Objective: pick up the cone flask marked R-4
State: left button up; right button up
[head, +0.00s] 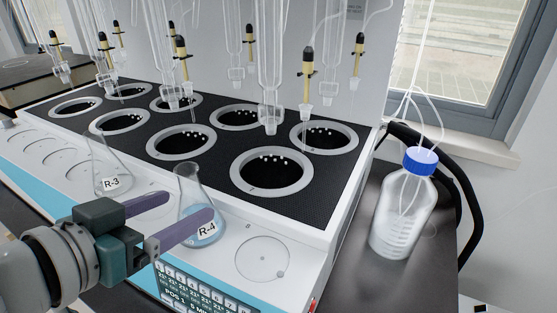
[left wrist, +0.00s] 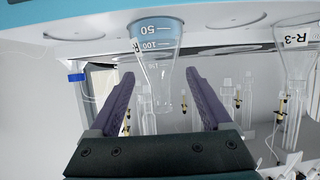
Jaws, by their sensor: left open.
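The cone flask marked R-4 (head: 186,178) stands upright on the white front ledge of the distiller and holds some pale blue liquid. My left gripper (head: 190,206) is open at it. The near purple finger crosses in front of the flask's lower part, and the far finger's tip ends just left of the flask. In the left wrist view, which is inverted, the flask (left wrist: 158,58) shows between the fingertips of the left gripper (left wrist: 160,74). I cannot tell whether a finger touches the glass. My right gripper is not in view.
The flask marked R-3 (head: 110,168) stands to the left on the same ledge. Glass tubes hang over the black heater panel (head: 218,143) behind. An empty round spot (head: 262,258) lies to the right. A blue-capped bottle (head: 402,215) stands on the dark bench.

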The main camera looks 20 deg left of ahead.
pick_arm(q)
jog(key=shift+r+x, duration=0.2)
jog(key=shift+x, duration=1.5)
jog(key=shift+r+x, duration=0.2)
jog(key=shift+x, duration=1.5)
jog(key=shift+w+d, duration=0.1)
jog(key=shift+w, duration=0.05)
grip_shut()
